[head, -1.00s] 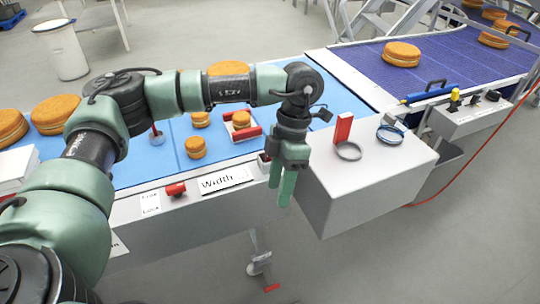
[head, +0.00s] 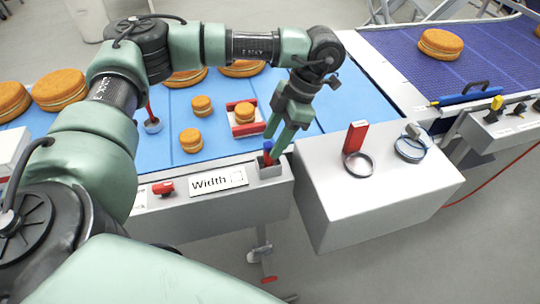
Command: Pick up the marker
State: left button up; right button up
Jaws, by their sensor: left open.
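The marker (head: 267,156), red with a blue top, stands in a small grey holder (head: 270,172) at the front edge of the blue belt. My left gripper (head: 273,147) is open, with its green fingers pointing down at the marker. One finger is close to the marker's right side and the other is near its blue top. I cannot tell whether they touch it. My right gripper is not in view.
A white "Width" card (head: 219,181) and a red knob (head: 163,188) lie left of the holder. A white box (head: 375,195) at right bears a red block (head: 356,137) and rings. Round cakes (head: 191,140) and a red-sided fixture (head: 245,129) sit on the belt behind.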

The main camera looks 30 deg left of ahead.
aim_at(269, 151)
pick_arm(q)
jog(key=shift+p+x, duration=0.7)
jog(key=shift+x, duration=0.5)
jog(key=shift+a+f, duration=0.25)
jog(key=shift+f, duration=0.75)
jog(key=shift+s+f, duration=0.1)
grip_shut()
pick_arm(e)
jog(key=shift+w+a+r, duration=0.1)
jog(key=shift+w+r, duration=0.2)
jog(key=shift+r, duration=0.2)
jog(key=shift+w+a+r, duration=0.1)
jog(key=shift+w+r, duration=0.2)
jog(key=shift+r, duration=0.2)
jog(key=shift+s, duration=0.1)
